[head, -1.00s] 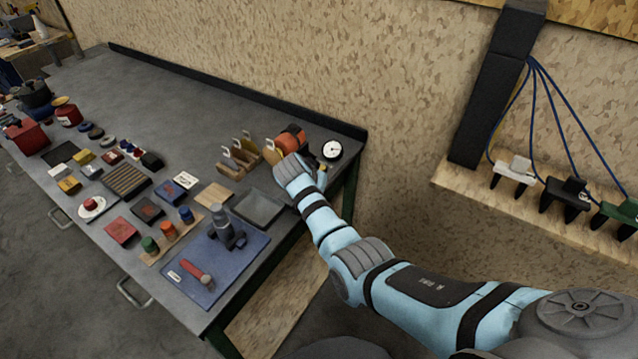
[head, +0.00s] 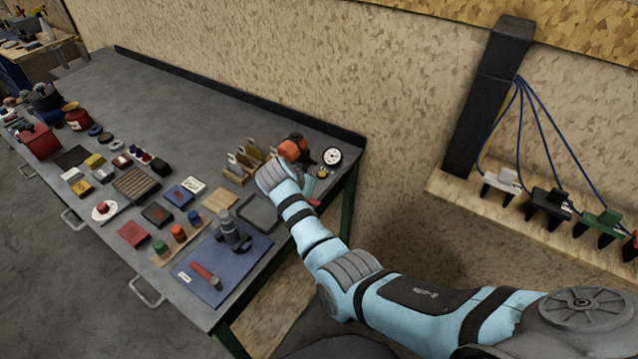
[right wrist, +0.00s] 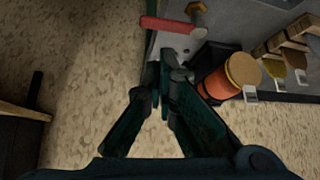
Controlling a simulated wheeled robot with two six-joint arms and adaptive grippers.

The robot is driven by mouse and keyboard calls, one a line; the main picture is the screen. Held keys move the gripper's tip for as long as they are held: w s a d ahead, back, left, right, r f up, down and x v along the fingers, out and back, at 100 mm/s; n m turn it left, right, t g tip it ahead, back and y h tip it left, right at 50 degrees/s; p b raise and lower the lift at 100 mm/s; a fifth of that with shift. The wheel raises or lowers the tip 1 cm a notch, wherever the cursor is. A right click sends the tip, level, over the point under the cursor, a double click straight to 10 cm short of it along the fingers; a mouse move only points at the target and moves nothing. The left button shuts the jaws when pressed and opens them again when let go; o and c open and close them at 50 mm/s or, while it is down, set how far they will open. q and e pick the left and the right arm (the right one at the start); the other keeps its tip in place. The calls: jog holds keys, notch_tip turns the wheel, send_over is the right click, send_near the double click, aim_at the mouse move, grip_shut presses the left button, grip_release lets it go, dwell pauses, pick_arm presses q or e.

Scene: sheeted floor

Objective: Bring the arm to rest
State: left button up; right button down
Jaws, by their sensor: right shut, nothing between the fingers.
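My right arm (head: 395,297), light blue with grey and black bands, reaches from the lower right to the right end of the workbench. In the head view its wrist (head: 277,178) hides most of the gripper. In the right wrist view my right gripper (right wrist: 168,85) is shut and empty, its dark fingers together over the bench edge. A red bar with a brass end (right wrist: 170,25) lies just beyond the fingertips. An orange cylinder with a tan cap (right wrist: 225,82) is to their right, apart from them. My left gripper is not in view.
The grey workbench (head: 190,85) holds many small items. A dial gauge (head: 332,156), an orange roll (head: 294,150) and a wooden rack (head: 240,172) stand near the wrist. A blue mat (head: 250,262) is in front. A wall shelf with cables (head: 500,200) is at right.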

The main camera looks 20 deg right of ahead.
jog(key=shift+s+a+r, duration=0.15)
jog(key=shift+a+r, duration=0.2)
jog(key=shift+r, duration=0.25)
jog(key=s+f+n+g+y+b, duration=0.1)
jog(key=s+f+n, duration=0.1)
jog(key=s+f, duration=0.7)
jog(key=s+f+n+g+y+b, duration=0.15)
jog(key=s+f, duration=0.35)
jog(key=f, duration=0.8)
jog(key=s+f+n+y+b, duration=0.1)
jog(key=s+f+n, duration=0.2)
jog(key=s+f, duration=0.55)
jog(key=s+d+f+n+b, duration=0.1)
jog(key=s+f, duration=0.4)
jog(key=s, duration=0.5)
jog(key=s+d+f+g+y, duration=0.1)
jog(key=s+f, duration=0.3)
jog(key=s, duration=0.6)
jog(key=s+d+f+n+g+b, duration=0.1)
jog(key=s+d+f, duration=0.2)
jog(key=s, duration=0.7)
notch_tip(320, 180, down, 3)
jog(key=shift+d+r+n+b, duration=0.2)
jog(key=shift+d+n+b, duration=0.15)
